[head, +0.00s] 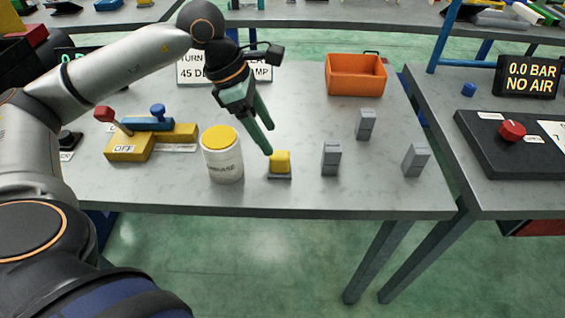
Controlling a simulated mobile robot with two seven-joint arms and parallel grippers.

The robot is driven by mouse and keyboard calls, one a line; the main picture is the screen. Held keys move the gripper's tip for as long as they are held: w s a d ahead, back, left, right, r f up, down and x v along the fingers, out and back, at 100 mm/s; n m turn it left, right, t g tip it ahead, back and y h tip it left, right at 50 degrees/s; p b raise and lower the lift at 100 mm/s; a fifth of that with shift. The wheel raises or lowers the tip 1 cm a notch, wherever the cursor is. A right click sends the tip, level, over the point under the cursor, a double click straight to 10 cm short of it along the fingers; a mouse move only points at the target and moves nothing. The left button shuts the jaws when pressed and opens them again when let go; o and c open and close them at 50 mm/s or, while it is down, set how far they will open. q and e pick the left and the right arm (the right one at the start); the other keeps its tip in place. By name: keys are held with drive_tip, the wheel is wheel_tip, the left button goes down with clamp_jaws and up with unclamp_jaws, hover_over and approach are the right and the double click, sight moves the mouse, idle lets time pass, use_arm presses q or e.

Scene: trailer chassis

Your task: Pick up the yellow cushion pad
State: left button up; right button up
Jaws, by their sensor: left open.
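The yellow cushion pad (281,162) sits on a small grey base near the front edge of the grey table, just right of the white tub. My left gripper (265,138) comes in from the upper left with its dark green fingers angled down. It is open. Its fingertips are just above and behind the pad, and one tip overlaps the pad's upper left in the picture. I cannot tell whether that finger touches the pad. The gripper holds nothing that I can see. My right gripper is not in view.
A white tub with a yellow lid (222,157) stands close left of the pad. Several grey blocks (331,159) stand to its right. An orange bin (356,76) is at the back. A yellow lever fixture (130,142) is at left. The table's front edge (330,212) is near.

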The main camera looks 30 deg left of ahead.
sight(277, 153)
use_arm(q)
drive_tip(key=x, duration=0.7)
drive_tip(key=shift+s+d+f, duration=0.2)
drive_tip(key=shift+f, duration=0.2)
clamp_jaws()
drive_tip(key=shift+r, duration=0.1)
